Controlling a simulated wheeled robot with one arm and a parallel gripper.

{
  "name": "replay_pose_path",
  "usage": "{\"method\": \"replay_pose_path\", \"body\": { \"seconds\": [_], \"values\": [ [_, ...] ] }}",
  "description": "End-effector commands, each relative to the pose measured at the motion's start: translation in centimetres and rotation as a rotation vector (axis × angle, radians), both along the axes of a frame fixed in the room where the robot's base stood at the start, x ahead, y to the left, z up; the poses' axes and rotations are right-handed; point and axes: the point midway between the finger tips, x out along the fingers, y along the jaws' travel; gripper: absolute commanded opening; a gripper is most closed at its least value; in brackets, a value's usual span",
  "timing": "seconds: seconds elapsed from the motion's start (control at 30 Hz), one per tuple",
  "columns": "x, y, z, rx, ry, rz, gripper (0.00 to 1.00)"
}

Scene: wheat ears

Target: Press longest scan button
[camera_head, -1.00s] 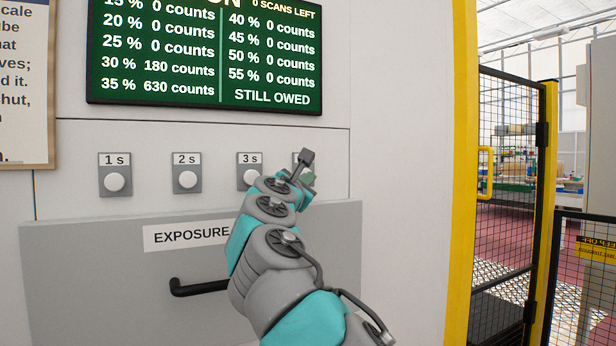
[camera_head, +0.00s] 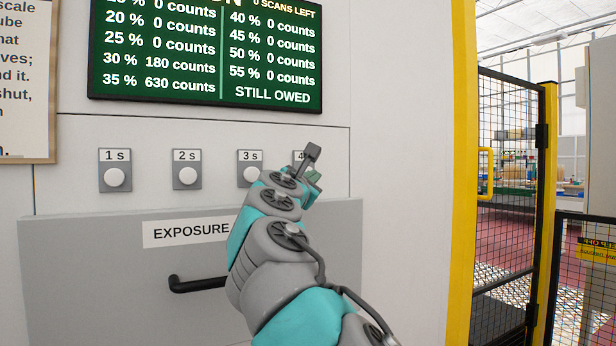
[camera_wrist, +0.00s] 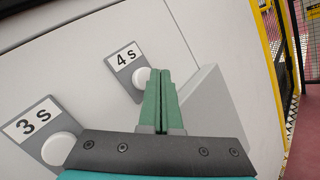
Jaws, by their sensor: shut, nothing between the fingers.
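A row of white round scan buttons sits on the grey panel, labelled 1 s (camera_head: 115,178), 2 s (camera_head: 187,177), 3 s (camera_head: 250,174) and 4 s. The 4 s button (camera_wrist: 141,76) shows in the wrist view; in the head view its plate (camera_head: 298,156) is mostly hidden behind my arm. My gripper (camera_wrist: 160,75) is shut and empty, its green fingers pressed together. Its tips lie just right of the 4 s button in the wrist view, overlapping its edge. I cannot tell whether they touch it.
A grey drawer-like box marked EXPOSURE (camera_head: 191,229) with a black handle (camera_head: 197,284) juts out below the buttons. A green screen (camera_head: 205,50) above shows counts and 0 scans left. A yellow post and mesh fence (camera_head: 505,180) stand at the right.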

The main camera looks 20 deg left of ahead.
Motion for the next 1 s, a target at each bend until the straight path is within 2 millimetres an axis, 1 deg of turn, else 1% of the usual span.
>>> {"method": "replay_pose_path", "body": {
  "seconds": [0.17, 0.5, 0.6, 0.73, 1.0],
  "values": [
    [-0.5, -0.5, -0.2, -0.003, 0.0, -0.001, 0.0],
    [-2.7, -2.8, 0.1, -0.002, -0.004, 0.0, 0.0],
    [-2.9, -3.5, -0.1, -0.001, 0.002, -0.003, 0.0],
    [-3.3, -3.8, 0.0, 0.0, 0.001, -0.001, 0.0],
    [-3.3, -3.8, 0.0, 0.0, 0.0, 0.0, 0.0]
  ]
}}
